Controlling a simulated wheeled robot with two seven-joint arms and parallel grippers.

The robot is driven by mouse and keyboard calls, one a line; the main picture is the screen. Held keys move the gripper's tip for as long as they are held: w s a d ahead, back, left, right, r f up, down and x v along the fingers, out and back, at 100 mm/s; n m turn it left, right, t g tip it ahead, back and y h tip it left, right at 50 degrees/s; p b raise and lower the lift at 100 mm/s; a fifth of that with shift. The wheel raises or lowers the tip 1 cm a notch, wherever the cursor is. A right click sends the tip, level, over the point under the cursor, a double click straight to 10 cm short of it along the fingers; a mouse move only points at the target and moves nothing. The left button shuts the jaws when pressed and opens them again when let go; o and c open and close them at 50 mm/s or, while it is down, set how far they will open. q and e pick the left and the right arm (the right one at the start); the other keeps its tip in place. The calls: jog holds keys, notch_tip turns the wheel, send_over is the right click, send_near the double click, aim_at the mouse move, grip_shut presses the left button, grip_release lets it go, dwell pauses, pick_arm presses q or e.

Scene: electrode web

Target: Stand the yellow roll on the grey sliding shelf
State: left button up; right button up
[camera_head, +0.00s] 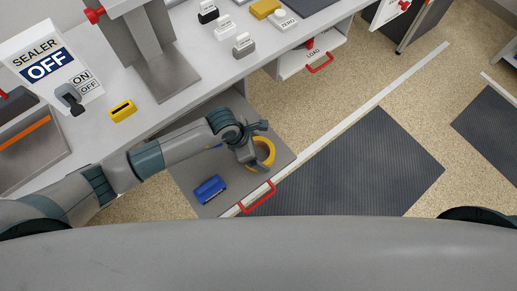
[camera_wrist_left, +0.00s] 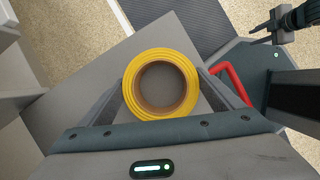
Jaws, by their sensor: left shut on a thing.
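The yellow roll (camera_head: 266,147) is at the right part of the grey sliding shelf (camera_head: 228,172), which is pulled out below the worktop. My left gripper (camera_head: 256,148) is shut on the roll from above. In the left wrist view the roll (camera_wrist_left: 162,61) is between the two fingers, its round face and brown core toward the camera. I cannot tell whether its underside touches the shelf. What looks like my right gripper (camera_wrist_left: 272,28) is at the top right of the left wrist view, away from the roll; its jaws are unclear.
A blue object (camera_head: 209,189) lies on the shelf's front left part. A red handle (camera_head: 258,199) sits on the shelf's front edge. The worktop (camera_head: 206,62) holds a sealer sign (camera_head: 50,66), a yellow block (camera_head: 122,111) and several labelled weights. A dark mat (camera_head: 365,168) lies on the floor.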

pick_arm(q)
jog(key=shift+f, duration=0.1)
pick_arm(e)
jog(key=shift+f, duration=0.15)
pick_arm(q)
jog(key=o, duration=1)
jog(key=shift+r, duration=0.25)
jog(key=b+v, duration=0.3)
jog(key=v, duration=0.8)
jog(key=shift+r, duration=0.4)
pick_arm(e)
jog(key=w+a+f+t, duration=0.1)
jog(key=w+a, duration=0.1)
jog(key=w, duration=0.3)
jog(key=shift+w+f+t, duration=0.2)
jog(key=shift+w+t, duration=0.1)
